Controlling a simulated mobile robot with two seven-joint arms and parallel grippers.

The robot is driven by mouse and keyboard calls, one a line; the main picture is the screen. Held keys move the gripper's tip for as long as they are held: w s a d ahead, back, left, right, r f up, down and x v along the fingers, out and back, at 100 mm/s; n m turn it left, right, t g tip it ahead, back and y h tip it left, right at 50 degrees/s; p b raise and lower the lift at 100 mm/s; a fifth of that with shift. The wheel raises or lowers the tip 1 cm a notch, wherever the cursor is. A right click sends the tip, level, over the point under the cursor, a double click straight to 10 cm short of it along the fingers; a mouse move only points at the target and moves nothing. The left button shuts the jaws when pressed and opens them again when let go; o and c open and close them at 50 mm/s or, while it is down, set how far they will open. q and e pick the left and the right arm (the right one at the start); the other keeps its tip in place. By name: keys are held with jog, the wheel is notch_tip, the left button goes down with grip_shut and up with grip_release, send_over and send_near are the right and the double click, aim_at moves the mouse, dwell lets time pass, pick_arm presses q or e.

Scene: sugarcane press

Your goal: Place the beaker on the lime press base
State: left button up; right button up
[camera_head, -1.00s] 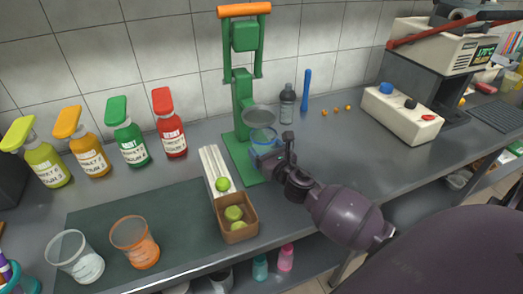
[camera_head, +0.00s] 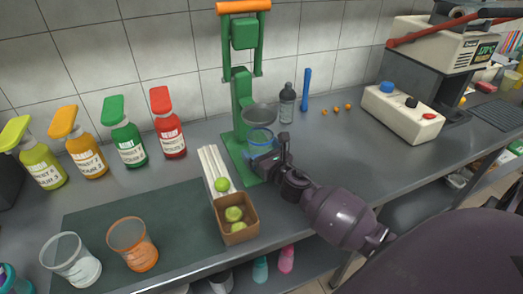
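The green lime press (camera_head: 243,95) stands against the wall, with an orange handle on top and a grey cup (camera_head: 259,115) at mid-height. A clear beaker with a blue rim (camera_head: 262,136) stands upright below the cup, over the green press base (camera_head: 236,158). My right gripper (camera_head: 262,162) is at the near side of this beaker, low by the base. Its fingers overlap the beaker's lower part in the picture, and I cannot see whether they touch it or how far apart they are. My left gripper is not in view.
A brown box with limes (camera_head: 238,231) and a white ribbed tray (camera_head: 213,165) stand left of the base. A clear beaker (camera_head: 71,261) and an orange beaker (camera_head: 133,245) stand front left. Several sauce bottles and a dark bottle (camera_head: 287,104) stand at the back.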

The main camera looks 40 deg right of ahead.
jog(key=shift+r, duration=0.25)
jog(key=s, duration=1.1)
jog(key=shift+s+a+f, duration=0.1)
jog(key=shift+a, duration=0.3)
jog(key=shift+s, duration=0.4)
